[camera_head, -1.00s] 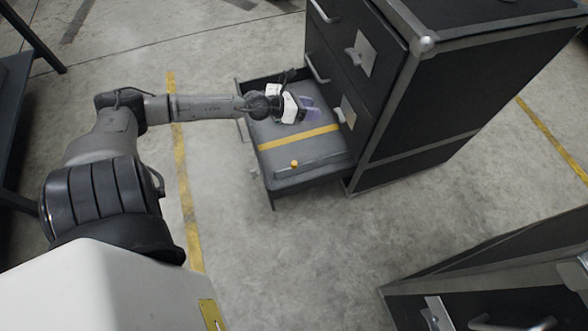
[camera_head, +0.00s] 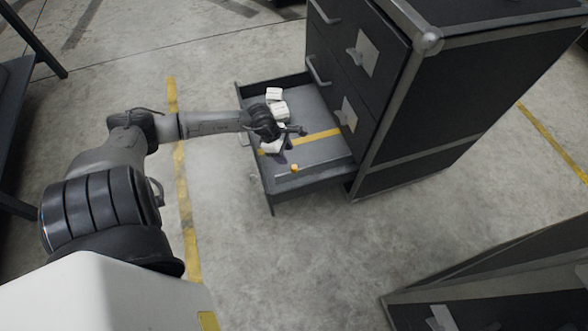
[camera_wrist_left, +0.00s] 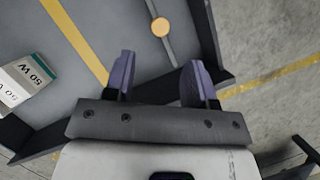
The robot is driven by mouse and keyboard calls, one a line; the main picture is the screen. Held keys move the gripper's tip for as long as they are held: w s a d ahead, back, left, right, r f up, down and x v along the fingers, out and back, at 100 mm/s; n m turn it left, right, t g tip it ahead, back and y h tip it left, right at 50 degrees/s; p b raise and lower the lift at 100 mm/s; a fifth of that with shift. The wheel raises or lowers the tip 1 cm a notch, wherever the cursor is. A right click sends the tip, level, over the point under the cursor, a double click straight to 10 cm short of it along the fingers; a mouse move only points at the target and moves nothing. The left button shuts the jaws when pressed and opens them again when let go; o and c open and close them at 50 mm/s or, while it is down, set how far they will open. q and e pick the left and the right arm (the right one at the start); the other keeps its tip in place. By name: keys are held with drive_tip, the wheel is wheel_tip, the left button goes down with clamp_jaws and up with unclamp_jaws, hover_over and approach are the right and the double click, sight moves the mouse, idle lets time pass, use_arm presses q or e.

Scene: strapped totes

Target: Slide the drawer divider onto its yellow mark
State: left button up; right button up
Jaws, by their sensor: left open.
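The drawer divider (camera_head: 315,163) is a thin grey bar across the near part of the open drawer, with an orange knob (camera_head: 294,168). It also shows in the left wrist view, where the knob (camera_wrist_left: 160,27) lies ahead of the fingers. The yellow mark (camera_head: 318,136) is a stripe on the drawer floor, apart from the divider and farther back; it shows in the wrist view (camera_wrist_left: 75,40) too. My left gripper (camera_wrist_left: 158,78) is open, its purple fingers empty and apart, just short of the divider. In the head view its arm hides part of the stripe.
White boxes (camera_head: 279,109) lie in the far part of the drawer; a box (camera_wrist_left: 25,80) shows in the wrist view. The drawer rim (camera_head: 262,172) and the dark cabinet (camera_head: 430,110) bound the space. Another cabinet (camera_head: 500,270) stands at lower right.

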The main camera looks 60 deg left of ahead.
sight(294, 167)
use_arm(q)
drive_tip(key=b+x, duration=0.4)
drive_tip(key=x, duration=0.5)
drive_tip(key=shift+d+b, duration=0.1)
drive_tip(key=shift+b, duration=0.2)
drive_tip(key=shift+c, duration=0.5)
clamp_jaws()
